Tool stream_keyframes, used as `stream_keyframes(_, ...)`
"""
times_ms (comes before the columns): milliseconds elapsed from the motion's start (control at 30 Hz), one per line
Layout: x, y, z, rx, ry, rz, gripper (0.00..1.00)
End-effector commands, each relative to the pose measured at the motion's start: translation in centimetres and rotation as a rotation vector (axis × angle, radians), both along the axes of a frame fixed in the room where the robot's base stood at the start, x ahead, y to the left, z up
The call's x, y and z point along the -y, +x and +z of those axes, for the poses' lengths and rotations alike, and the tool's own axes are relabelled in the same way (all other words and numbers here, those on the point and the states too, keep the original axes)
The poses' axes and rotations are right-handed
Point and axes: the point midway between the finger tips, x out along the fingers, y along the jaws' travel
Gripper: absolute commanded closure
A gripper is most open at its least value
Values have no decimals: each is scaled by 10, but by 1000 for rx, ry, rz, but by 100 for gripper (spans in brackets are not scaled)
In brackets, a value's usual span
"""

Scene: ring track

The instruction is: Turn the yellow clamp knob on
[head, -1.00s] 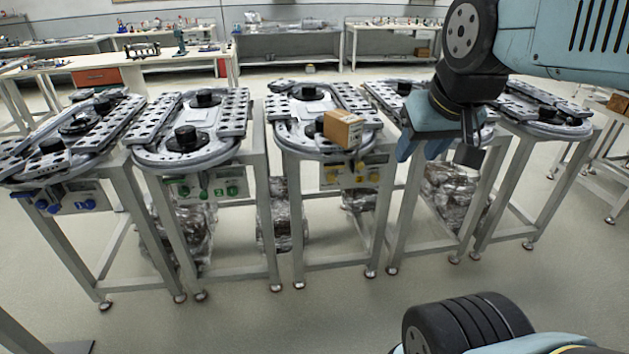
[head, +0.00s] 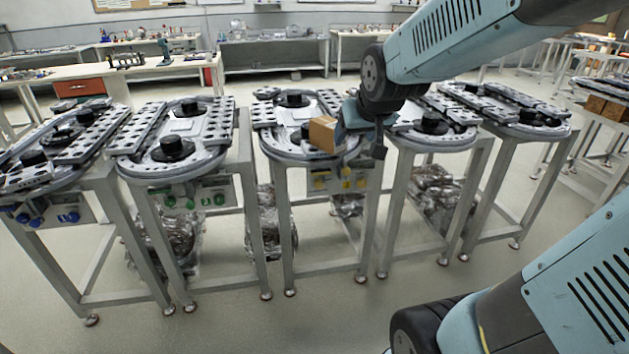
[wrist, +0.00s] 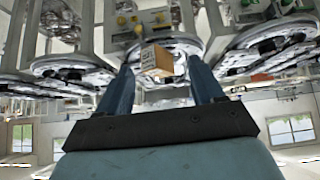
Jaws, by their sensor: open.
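The yellow knobs (head: 346,172) sit on a small front panel (head: 333,183) below the middle ring track. In the wrist view, which is upside down, yellow knobs (wrist: 122,20) show at the top, beyond the fingertips. Which of them is the clamp knob, and its setting, I cannot tell. My gripper (head: 358,138) hangs in front of the middle track's right side, above and near the panel. In the wrist view my gripper (wrist: 162,68) has its two blue fingers wide apart, touching no knob.
A cardboard box (head: 323,133) sits at the middle track's front edge, beside my gripper; it shows between the fingers in the wrist view (wrist: 155,60). Neighbouring tracks stand on both sides, with green knobs (head: 219,199) and blue knobs (head: 68,216) to the left. The floor in front is clear.

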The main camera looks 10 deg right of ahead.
Motion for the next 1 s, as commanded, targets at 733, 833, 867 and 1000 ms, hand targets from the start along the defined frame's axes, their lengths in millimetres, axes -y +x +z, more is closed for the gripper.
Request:
stream_keyframes(733,5,182,-136,344,-57,18,33)
stream_keyframes(833,4,196,-157,392,-68,24,33)
stream_keyframes(867,4,200,-164,407,-71,27,33)
stream_keyframes(1000,4,213,-196,472,-86,32,33)
